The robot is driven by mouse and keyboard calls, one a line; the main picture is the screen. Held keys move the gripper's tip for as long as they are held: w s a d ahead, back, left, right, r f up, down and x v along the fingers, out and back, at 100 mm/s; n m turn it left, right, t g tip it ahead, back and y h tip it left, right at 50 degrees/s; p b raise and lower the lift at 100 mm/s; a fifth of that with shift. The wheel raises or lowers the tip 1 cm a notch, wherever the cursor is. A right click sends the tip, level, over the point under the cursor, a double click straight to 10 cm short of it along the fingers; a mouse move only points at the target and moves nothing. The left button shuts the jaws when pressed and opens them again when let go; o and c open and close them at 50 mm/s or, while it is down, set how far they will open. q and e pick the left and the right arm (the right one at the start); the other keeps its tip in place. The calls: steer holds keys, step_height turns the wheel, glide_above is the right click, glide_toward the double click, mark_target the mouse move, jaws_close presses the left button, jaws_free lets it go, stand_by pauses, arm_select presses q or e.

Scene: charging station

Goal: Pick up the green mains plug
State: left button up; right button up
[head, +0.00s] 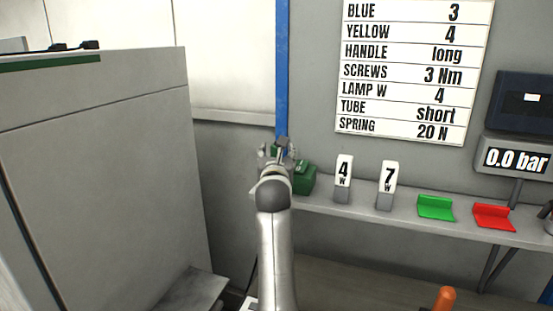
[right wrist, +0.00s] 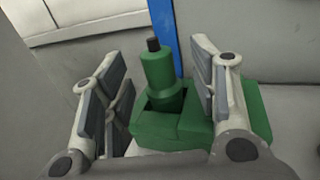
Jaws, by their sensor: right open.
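The green mains plug (right wrist: 158,72), with a dark tip, stands upright in a green holder (right wrist: 170,133) in the right wrist view. My right gripper (right wrist: 155,65) is open, with one finger on either side of the plug and a visible gap on the left. Whether the right finger touches the plug cannot be told. In the head view my right gripper (head: 277,150) is at the shelf's left end and covers most of the plug. The green holder (head: 304,178) shows behind it on the right. My left gripper is not in view.
The shelf (head: 400,216) also bears a "4 W" block (head: 343,172), a "7 W" block (head: 387,177), a green rest (head: 435,208) and a red rest (head: 494,216). A blue post (head: 282,70) rises behind the gripper. A grey cabinet (head: 100,150) stands at left.

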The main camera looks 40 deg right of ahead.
mark_target(276, 149)
steer(key=x, duration=0.1)
steer(key=p+x, duration=0.1)
steer(key=x, duration=0.1)
steer(key=shift+w+r+p, duration=0.2)
steer(key=shift+r+p, duration=0.1)
steer(key=shift+p, duration=0.05)
steer(key=shift+w+d, duration=0.25)
steer(key=shift+w+d+f, duration=0.15)
steer(key=shift+w+d, duration=0.05)
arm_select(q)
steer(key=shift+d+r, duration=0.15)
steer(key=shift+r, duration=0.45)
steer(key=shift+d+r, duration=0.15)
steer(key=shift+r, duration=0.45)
arm_select(e)
steer(key=shift+a, duration=0.1)
steer(key=shift+c, duration=1)
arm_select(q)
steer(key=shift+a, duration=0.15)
arm_select(e)
steer(key=c, duration=1)
